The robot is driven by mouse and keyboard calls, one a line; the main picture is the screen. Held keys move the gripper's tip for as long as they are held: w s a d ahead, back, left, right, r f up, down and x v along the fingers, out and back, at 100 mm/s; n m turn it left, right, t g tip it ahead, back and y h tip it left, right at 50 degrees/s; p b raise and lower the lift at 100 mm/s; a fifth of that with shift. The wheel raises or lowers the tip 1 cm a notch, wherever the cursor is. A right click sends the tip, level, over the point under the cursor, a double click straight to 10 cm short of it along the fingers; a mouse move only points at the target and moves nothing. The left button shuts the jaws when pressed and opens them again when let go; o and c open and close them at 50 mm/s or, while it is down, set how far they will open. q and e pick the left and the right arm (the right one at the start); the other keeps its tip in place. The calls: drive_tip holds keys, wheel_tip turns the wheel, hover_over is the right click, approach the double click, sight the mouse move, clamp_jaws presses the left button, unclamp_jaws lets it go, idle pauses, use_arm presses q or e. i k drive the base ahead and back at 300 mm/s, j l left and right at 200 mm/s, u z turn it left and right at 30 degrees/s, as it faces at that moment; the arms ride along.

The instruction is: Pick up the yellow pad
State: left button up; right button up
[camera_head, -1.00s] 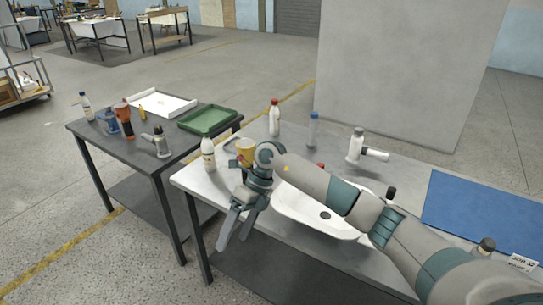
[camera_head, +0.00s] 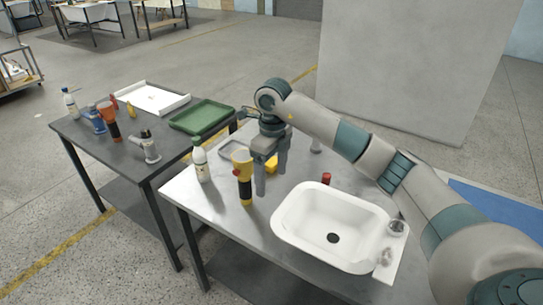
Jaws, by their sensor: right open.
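A small yellow block, likely the yellow pad (camera_head: 273,163), sits on the grey table, partly hidden behind my right gripper. My right gripper (camera_head: 270,182) points down with its two fingers apart, in front of and above the yellow block. Nothing shows between the fingers. I cannot tell how far above the table the fingertips are. My left gripper is not in view.
A yellow and black tool (camera_head: 243,176) stands just left of the gripper, beside a white bottle (camera_head: 199,160). A white basin (camera_head: 290,215) lies to the right, with a red-capped item (camera_head: 326,179) behind it. A dark side table (camera_head: 120,152) holds a green tray (camera_head: 203,116).

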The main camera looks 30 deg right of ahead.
sight(270, 165)
drive_tip(key=i+l, duration=0.6)
drive_tip(key=i, duration=0.2)
